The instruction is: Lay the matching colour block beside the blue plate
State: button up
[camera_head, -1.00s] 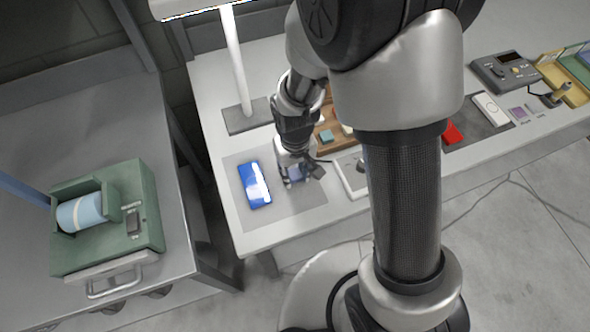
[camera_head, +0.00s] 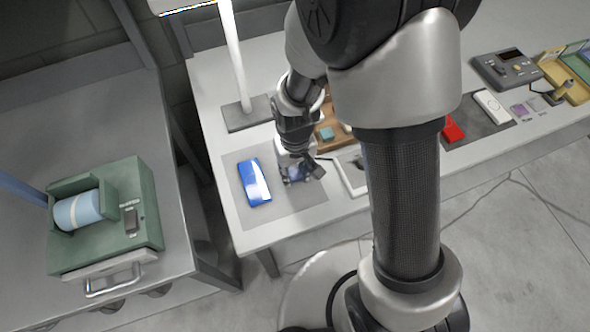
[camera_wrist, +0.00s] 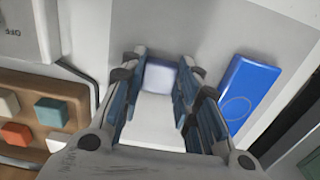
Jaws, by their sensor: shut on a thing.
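The blue plate (camera_head: 254,183) lies on a grey mat (camera_head: 283,205) at the left end of the bench. In the wrist view the plate (camera_wrist: 248,92) is to the right of the fingers. My gripper (camera_head: 300,174) is low over the mat, just right of the plate. It is shut on a pale bluish block (camera_wrist: 160,76), which shows between the fingers (camera_wrist: 158,100) in the wrist view. A gap separates block and plate. Whether the block touches the mat is unclear.
A wooden tray (camera_wrist: 45,92) holds white, teal and orange blocks. A lamp post (camera_head: 235,62) stands behind the mat. My arm covers the bench's middle. A red object (camera_head: 452,130) and a grey control box (camera_head: 506,70) are farther right. The mat's front is clear.

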jog(key=o, duration=1.1)
jog(key=shift+o, duration=0.2)
notch_tip(320, 180, up, 12)
